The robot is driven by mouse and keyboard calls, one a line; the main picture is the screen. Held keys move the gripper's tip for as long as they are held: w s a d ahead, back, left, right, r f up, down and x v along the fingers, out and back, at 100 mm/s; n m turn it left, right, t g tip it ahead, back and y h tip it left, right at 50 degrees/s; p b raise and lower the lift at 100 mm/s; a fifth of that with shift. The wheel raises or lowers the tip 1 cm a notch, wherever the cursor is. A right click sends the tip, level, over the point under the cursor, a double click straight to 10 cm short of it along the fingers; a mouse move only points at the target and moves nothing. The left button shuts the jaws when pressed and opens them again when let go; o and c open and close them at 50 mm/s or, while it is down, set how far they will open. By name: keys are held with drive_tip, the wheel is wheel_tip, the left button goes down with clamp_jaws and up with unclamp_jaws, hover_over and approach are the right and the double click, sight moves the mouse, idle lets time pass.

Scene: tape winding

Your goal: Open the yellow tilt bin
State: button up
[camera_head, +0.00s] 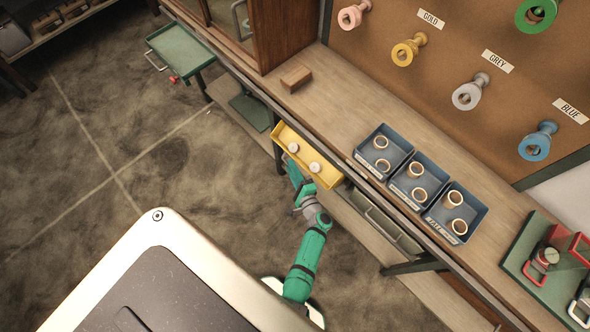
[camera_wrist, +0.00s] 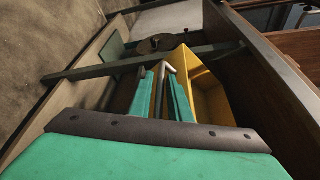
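The yellow tilt bin (camera_head: 330,178) is under the front edge of the workbench, tipped outward with its top open. Two white roll-like pieces show inside it. In the wrist view the bin's yellow wall (camera_wrist: 212,100) is just right of the fingers. My gripper (camera_head: 291,166) is at the bin's front from the floor side, partly hidden by my arm. In the wrist view my gripper's green fingertips (camera_wrist: 161,74) are close together, with a pale grey metal bar, apparently the bin's handle (camera_wrist: 165,69), between them.
A green pulled-out tray (camera_head: 180,50) is at upper left. A grey bin front (camera_head: 385,222) is right of the yellow bin. The floor at left is clear.

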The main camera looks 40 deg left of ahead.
drive_tip(key=shift+d, duration=0.15)
drive_tip(key=v, duration=1)
drive_tip(key=shift+s+d, duration=0.2)
